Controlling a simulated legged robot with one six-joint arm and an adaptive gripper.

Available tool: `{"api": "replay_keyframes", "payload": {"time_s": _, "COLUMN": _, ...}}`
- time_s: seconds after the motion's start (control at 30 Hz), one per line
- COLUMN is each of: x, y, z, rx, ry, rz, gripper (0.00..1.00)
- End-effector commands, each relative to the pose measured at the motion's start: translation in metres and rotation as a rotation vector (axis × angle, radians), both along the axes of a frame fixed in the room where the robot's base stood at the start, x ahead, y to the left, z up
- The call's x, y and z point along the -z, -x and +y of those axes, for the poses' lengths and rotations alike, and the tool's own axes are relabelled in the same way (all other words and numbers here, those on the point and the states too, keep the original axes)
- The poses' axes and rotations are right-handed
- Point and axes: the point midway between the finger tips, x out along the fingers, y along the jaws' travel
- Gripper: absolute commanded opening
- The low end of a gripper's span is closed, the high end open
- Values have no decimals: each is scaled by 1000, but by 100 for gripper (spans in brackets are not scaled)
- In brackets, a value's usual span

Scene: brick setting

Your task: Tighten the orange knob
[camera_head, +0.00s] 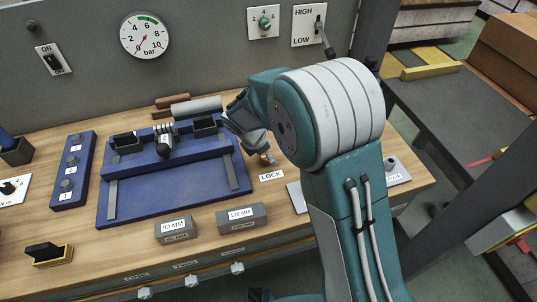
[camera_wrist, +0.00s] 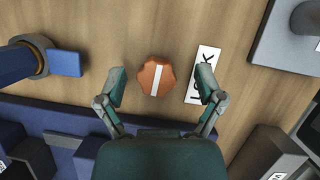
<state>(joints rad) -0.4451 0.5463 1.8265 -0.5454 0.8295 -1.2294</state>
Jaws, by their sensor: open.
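The orange knob (camera_wrist: 156,77) is a lobed disc with a white stripe across its top. In the wrist view it lies between and slightly beyond the fingertips of my gripper (camera_wrist: 161,80), which is open around it with a gap on both sides. The white LOCK label (camera_wrist: 203,73) is beside the knob, partly covered by the right finger. In the head view the knob (camera_head: 267,158) shows only in part below my gripper, just above the LOCK label (camera_head: 271,175). My gripper is mostly hidden there by my arm.
A blue fixture (camera_head: 170,195) with clamps lies left of the knob. Grey blocks marked 90 MM (camera_head: 176,231) and 120 MM (camera_head: 241,218) stand near the front edge. In the wrist view a blue-handled part (camera_wrist: 64,62) is at the left and a grey plate (camera_wrist: 285,40) at the right.

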Motion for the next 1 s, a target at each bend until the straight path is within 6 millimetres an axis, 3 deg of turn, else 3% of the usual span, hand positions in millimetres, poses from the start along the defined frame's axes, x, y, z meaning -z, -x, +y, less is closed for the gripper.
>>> {"api": "replay_keyframes", "payload": {"time_s": 0.33, "x": 5, "y": -1, "z": -1, "rx": -1, "ry": -2, "rz": -1, "gripper": 87}}
{"api": "replay_keyframes", "payload": {"time_s": 0.5, "x": 4, "y": -1, "z": -4, "rx": -1, "ry": -4, "rz": -1, "gripper": 11}}
{"api": "replay_keyframes", "payload": {"time_s": 0.53, "x": 5, "y": -1, "z": -4, "rx": -1, "ry": -4, "rz": -1, "gripper": 5}}
{"api": "replay_keyframes", "payload": {"time_s": 1.0, "x": 5, "y": -2, "z": -3, "rx": 11, "ry": -1, "rz": -2, "gripper": 5}}
